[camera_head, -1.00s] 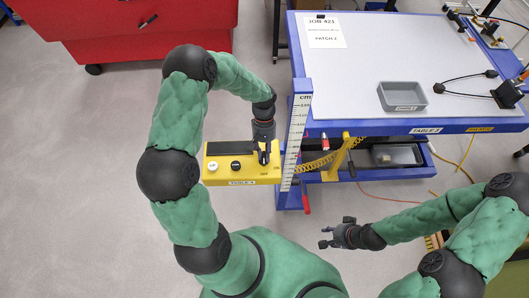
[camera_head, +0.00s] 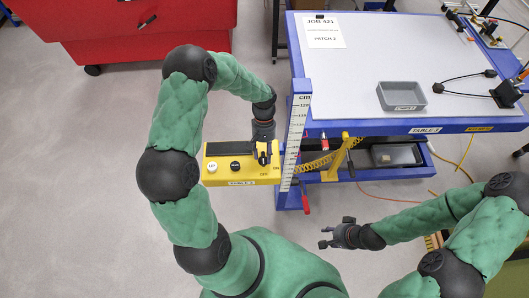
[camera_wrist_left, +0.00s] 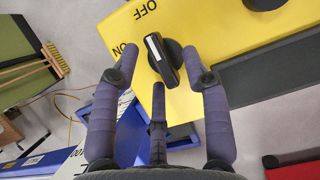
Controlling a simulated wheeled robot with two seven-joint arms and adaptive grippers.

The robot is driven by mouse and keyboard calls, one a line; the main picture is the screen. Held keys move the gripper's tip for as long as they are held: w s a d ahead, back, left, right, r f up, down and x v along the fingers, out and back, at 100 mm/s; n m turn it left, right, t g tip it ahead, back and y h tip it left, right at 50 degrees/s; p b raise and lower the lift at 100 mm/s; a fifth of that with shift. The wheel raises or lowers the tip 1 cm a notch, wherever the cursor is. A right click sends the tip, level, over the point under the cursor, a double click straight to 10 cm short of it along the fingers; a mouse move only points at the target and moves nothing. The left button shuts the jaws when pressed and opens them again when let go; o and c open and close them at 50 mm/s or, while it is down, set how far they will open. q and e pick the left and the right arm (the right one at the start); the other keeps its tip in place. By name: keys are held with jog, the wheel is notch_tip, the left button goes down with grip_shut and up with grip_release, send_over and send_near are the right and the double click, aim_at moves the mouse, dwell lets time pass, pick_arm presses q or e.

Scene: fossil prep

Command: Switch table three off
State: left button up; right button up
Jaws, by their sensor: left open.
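A yellow control box (camera_head: 228,177) stands beside the blue table, with a small label on its front that I cannot read surely. In the left wrist view its black rotary knob (camera_wrist_left: 164,62) has a white mark pointing up-left, nearer the OFF lettering (camera_wrist_left: 145,8) than the partly hidden ON lettering (camera_wrist_left: 119,52). My left gripper (camera_head: 262,156) is over the box's right end. In the wrist view its fingers (camera_wrist_left: 158,58) are open on both sides of the knob; contact is unclear. My right gripper (camera_head: 325,237) hangs low, apart from the box, its fingers seemingly spread.
The box also carries a white button (camera_head: 212,166), a black knob (camera_head: 235,165) and a dark strip. A blue-framed table (camera_head: 375,60) with a grey tray (camera_head: 402,95) stands at right. A marked post (camera_head: 296,130) rises close beside my left gripper.

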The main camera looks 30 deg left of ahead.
pick_arm(q)
jog(key=v, duration=1.2)
jog(key=shift+a+f, duration=0.1)
